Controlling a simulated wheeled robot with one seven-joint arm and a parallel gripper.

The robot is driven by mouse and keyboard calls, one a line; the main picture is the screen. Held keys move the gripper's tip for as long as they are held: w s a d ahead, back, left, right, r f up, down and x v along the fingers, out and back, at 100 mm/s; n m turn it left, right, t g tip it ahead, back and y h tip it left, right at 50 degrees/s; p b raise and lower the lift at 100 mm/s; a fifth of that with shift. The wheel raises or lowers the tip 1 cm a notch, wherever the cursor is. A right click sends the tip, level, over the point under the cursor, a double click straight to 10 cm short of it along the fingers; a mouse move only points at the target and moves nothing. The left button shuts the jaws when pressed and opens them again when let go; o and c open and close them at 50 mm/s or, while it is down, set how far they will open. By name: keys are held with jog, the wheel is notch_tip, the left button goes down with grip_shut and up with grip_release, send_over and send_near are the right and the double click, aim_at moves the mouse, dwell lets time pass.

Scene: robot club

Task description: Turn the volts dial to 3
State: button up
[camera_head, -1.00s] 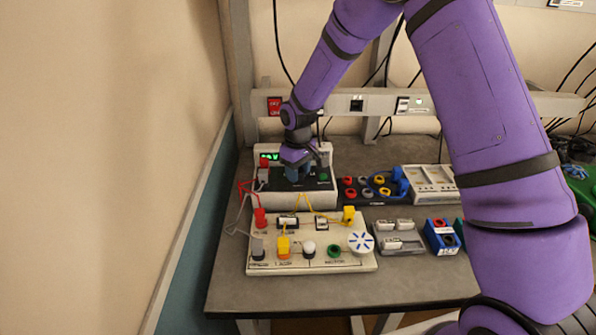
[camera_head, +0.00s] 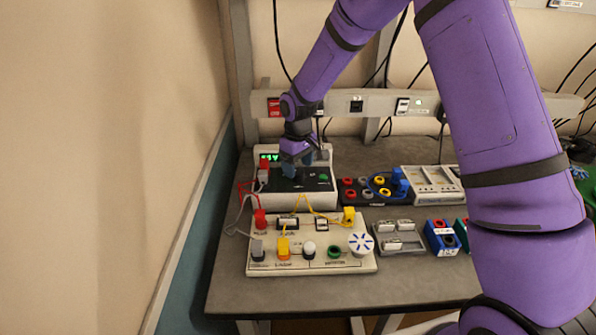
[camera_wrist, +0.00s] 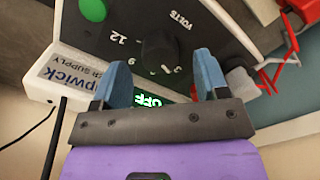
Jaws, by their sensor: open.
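The power supply (camera_head: 318,202) stands at the back left of the bench, a pale box with a dark sloped panel and a lit green display (camera_head: 268,156). In the wrist view its black volts dial (camera_wrist: 160,50) sits beside the printed VOLTS, with 12, 9 and 3 legible around it. I cannot tell exactly which mark its pointer faces. My gripper (camera_head: 291,172) is over the panel. In the wrist view my gripper (camera_wrist: 164,78) is open, its blue fingers apart, with the dial beyond and between their tips; contact is not clear. The display there (camera_wrist: 150,99) appears to read OFF, partly covered.
Red plugs and leads (camera_wrist: 283,50) are beside the dial, and a green button (camera_wrist: 92,9) is on its other side. In front stands a cream circuit board (camera_head: 310,268) with wired parts. Trays of parts (camera_head: 399,240) lie to the right. A wall is close on the left.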

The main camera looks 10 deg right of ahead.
aim_at(298, 171)
notch_tip(298, 171, up, 7)
jog(key=shift+r, duration=0.65)
jog(key=s+d+r+m+t, duration=0.15)
jog(key=s+d+r, duration=0.25)
jog(key=s+r, duration=0.45)
jog(key=s+d+r+m+t, duration=0.1)
jog(key=s+d+r+m, duration=0.1)
jog(key=s+d+r, duration=0.5)
jog(key=s+d+r+m+t, duration=0.1)
jog(key=s+r, duration=0.1)
jog(key=s, duration=0.8)
jog(key=s+d+r+m+t, duration=0.1)
jog(key=s+d+r+m, duration=0.1)
jog(key=s, duration=0.9)
jog(key=shift+r+t, duration=0.35)
jog(key=shift+r, duration=0.35)
